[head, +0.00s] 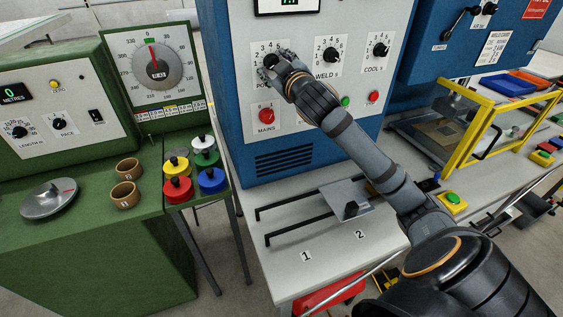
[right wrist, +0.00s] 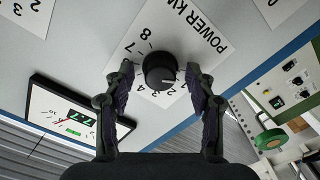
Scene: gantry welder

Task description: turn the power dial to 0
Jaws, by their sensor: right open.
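The power dial is a round black knob (right wrist: 158,70) on a white scale plate marked "POWER kW" (right wrist: 203,25) in the right wrist view. A pale pointer mark shows near its lower right edge; the number it points at is hard to read. My right gripper (right wrist: 160,85) is open, with one finger on each side of the knob; contact cannot be told. In the head view my right gripper (head: 279,78) reaches the blue cabinet's grey panel and hides most of the dial. My left gripper is not in view.
The weld dial (head: 331,55) and cool dial (head: 380,50) sit to the right on the same panel. Below are the red mains knob (head: 266,115), a green button (head: 345,101) and a red button (head: 373,96). A lit display (right wrist: 78,124) is nearby.

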